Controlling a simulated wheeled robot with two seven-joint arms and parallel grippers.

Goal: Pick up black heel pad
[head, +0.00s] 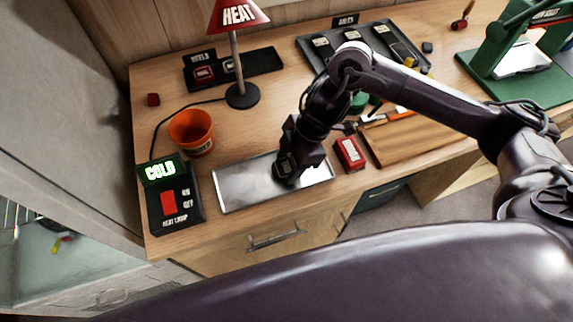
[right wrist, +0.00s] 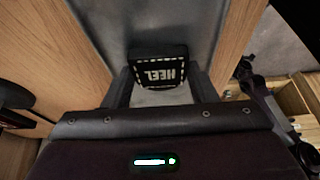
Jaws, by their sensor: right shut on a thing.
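In the head view my right gripper (head: 287,170) is over the right part of the shallow metal tray (head: 235,187). The pad is mostly merged with the dark gripper there. I cannot tell whether it touches the tray. My left gripper is not in view.
A heat lamp (head: 238,50) stands behind the tray, with an orange cup (head: 191,134) and a switch box reading "COLD" (head: 174,203) at left. A red block (head: 349,154) and wooden board (head: 410,140) lie right of the gripper. A black "HEELS" tray (head: 262,62) is at the back.

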